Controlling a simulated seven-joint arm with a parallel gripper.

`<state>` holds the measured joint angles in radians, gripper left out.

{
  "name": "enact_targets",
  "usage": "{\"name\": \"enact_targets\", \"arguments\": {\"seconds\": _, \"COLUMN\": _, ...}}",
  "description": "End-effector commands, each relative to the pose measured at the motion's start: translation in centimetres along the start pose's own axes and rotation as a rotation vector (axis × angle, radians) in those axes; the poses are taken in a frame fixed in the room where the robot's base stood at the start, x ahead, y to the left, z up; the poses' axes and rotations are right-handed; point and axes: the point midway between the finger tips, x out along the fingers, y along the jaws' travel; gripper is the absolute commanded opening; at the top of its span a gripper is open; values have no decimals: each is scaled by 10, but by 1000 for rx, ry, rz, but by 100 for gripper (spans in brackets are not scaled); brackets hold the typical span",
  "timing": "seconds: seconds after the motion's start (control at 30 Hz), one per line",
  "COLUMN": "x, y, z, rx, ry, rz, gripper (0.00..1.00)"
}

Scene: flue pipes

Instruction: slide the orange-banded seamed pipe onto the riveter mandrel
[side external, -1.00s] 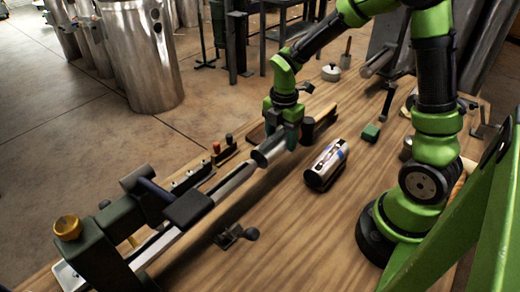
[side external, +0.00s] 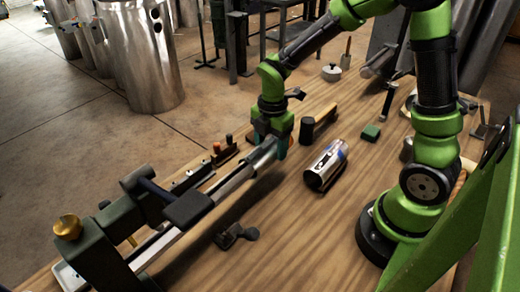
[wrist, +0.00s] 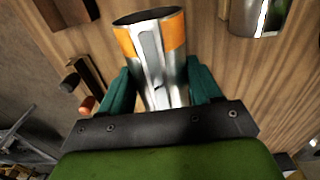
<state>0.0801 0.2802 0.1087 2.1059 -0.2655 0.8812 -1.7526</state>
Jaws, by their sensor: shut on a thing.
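The orange-banded seamed pipe (wrist: 160,60) is a shiny metal tube with an orange band near one open end and a seam strip along its side. My gripper (wrist: 160,90) is shut around it, a teal finger on each side. In the side external view my gripper (side external: 268,146) holds the pipe (side external: 264,157) at the free end of the riveter mandrel (side external: 234,181), a long bar on the bench. Pipe and mandrel look roughly in line. I cannot tell whether the pipe's end is around the mandrel or just in front of it. The orange band is hidden there.
A blue-banded metal pipe (side external: 326,165) lies in a cradle right of my gripper. The riveter's dark arm (side external: 188,208) lies over the mandrel further along. A small clamp handle (side external: 236,236) sits on the bench.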

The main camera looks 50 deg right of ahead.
Motion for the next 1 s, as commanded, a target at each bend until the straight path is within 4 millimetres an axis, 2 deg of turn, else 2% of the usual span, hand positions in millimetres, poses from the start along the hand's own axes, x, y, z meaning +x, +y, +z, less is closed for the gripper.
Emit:
{"name": "enact_targets", "arguments": {"seconds": 0.43, "x": 0, "y": 0, "z": -3, "rx": -2, "ry": 0, "rz": 0, "gripper": 26}}
{"name": "enact_targets", "arguments": {"seconds": 1.0, "x": 0, "y": 0, "z": -31, "rx": -1, "ry": -1, "rz": 0, "gripper": 26}}
